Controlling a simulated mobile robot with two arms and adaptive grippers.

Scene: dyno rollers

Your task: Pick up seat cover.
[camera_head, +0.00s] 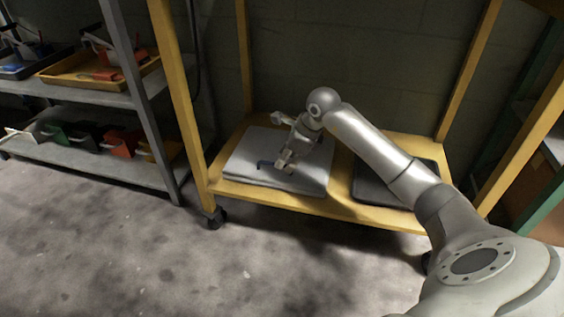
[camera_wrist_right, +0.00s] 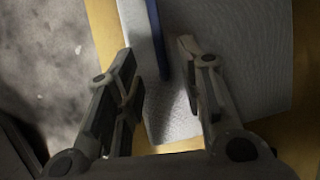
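A light grey, flat, pad-like seat cover (camera_head: 250,159) lies on the yellow shelf. A dark blue strip (camera_head: 264,164) shows on it, and in the right wrist view this strip (camera_wrist_right: 157,40) runs between the fingers. My right gripper (camera_head: 285,165) is over the front part of the grey cover, pointing down. In the right wrist view the gripper (camera_wrist_right: 157,56) has its fingers apart, with the grey cover (camera_wrist_right: 240,50) behind them. I cannot tell whether the fingertips touch it. My left gripper is not in view.
A dark pad (camera_head: 370,184) lies right of the grey cover on the yellow wheeled shelf (camera_head: 300,203), partly behind my right arm. A grey rack (camera_head: 100,165) with trays and coloured bins stands at the left. The concrete floor in front is clear.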

